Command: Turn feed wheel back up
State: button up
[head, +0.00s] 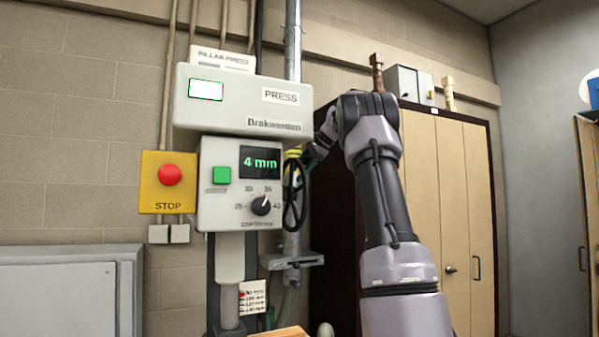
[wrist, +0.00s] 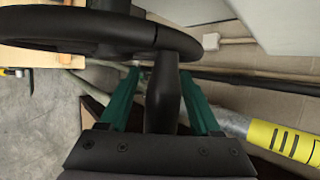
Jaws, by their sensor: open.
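The feed wheel (head: 294,192) is a black ring seen nearly edge-on at the right side of the grey press (head: 243,100). In the wrist view its thick black rim (wrist: 90,30) crosses the top, and a dark handle (wrist: 162,95) comes from the rim toward the camera. My gripper (wrist: 160,76) is open, with one green finger on each side of the handle. Small gaps show beside the handle, so it does not look clamped. In the head view my wrist is beside the wheel, and the fingertips are too small to make out.
The control box display (head: 260,162) reads "4 mm". A red stop button (head: 169,175) on yellow is at left. A grey bracket (head: 291,262) sits below the wheel. A pipe with a yellow-and-black band (wrist: 284,141) runs close at right in the wrist view. Wooden cabinets (head: 447,180) stand behind my arm.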

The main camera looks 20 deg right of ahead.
jog(key=v, duration=1.1)
jog(key=shift+c, duration=0.3)
